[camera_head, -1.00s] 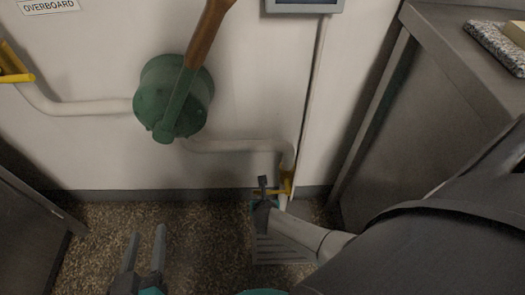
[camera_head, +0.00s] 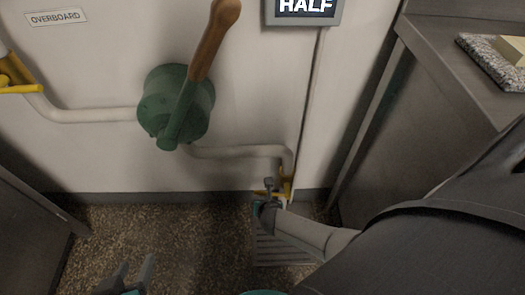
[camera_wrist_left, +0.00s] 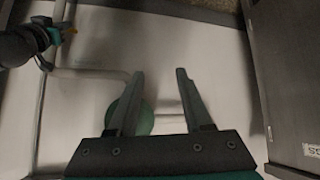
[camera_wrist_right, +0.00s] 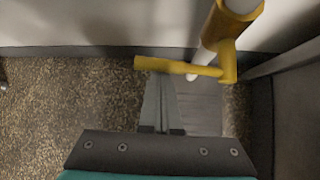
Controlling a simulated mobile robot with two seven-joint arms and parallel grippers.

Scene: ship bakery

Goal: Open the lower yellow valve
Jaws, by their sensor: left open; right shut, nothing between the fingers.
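The lower yellow valve (camera_head: 287,187) sits at the bottom of the white pipe, near the floor. In the right wrist view its yellow lever (camera_wrist_right: 180,66) lies roughly level, reaching left from the yellow valve body (camera_wrist_right: 229,58). My right gripper (camera_head: 269,184) is beside the valve, shut and empty. Its fingertips (camera_wrist_right: 161,76) are at the lever's near side; I cannot tell whether they touch. My left gripper (camera_head: 133,268) is open and empty above the floor at lower left. Its open fingers (camera_wrist_left: 160,73) also show in the left wrist view.
A green hand pump (camera_head: 176,105) with a wooden handle is on the wall. Another yellow valve (camera_head: 18,82) is at far left. A screen (camera_head: 304,10) reads "HALF". A metal counter (camera_head: 440,60) bounds the right side. A floor grating (camera_head: 280,248) lies below the valve.

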